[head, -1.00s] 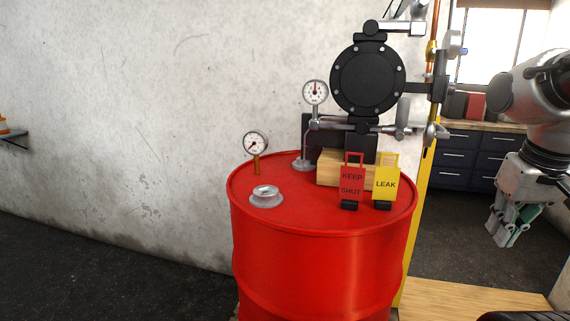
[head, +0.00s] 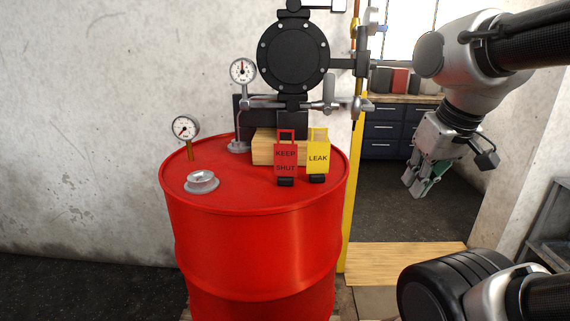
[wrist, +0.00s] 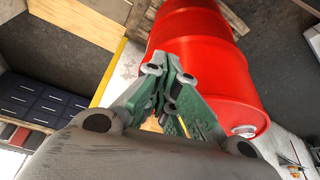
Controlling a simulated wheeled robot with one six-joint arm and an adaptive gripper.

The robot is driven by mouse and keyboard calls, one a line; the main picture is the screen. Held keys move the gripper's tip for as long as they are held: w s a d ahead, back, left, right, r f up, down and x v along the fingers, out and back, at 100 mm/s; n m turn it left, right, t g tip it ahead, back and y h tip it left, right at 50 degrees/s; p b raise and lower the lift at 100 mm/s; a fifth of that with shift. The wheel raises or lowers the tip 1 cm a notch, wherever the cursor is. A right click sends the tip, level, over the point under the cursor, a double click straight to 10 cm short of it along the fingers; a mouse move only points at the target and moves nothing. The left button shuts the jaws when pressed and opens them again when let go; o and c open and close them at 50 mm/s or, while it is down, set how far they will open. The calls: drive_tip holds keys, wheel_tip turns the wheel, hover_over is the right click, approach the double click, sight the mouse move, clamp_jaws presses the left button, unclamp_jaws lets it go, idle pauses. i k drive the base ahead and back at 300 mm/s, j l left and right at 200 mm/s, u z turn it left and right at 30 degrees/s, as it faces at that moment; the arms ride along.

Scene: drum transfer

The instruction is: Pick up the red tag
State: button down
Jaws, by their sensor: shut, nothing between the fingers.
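The red tag (head: 285,158), lettered "KEEP SHUT", stands upright in a small black foot on top of the red drum (head: 262,245). A yellow tag (head: 318,157) lettered "LEAK" stands close to its right. My gripper (head: 413,191) is to the right of the drum, apart from both tags, pointing down. In the wrist view my gripper (wrist: 172,80) is shut and empty, with the red drum (wrist: 205,50) beyond it. The tags cannot be made out in the wrist view.
A wooden block (head: 270,147) and a black pump (head: 291,55) are behind the tags. Blue drawers (head: 384,132) are farther back.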

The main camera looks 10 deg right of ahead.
sight(285, 155)
drive_tip(key=j+z, duration=0.1)
drive_tip(key=j, duration=0.35)
drive_tip(key=k+j+z, duration=0.1)
drive_tip(key=j, duration=0.35)
drive_tip(key=k+j+z, duration=0.1)
drive_tip(key=j, duration=0.35)
drive_tip(key=k+j+z, duration=0.1)
drive_tip(key=j, duration=0.35)
drive_tip(key=k+j+z, duration=0.1)
drive_tip(key=j, duration=0.3)
drive_tip(key=k+j+z, duration=0.1)
drive_tip(key=j, duration=0.35)
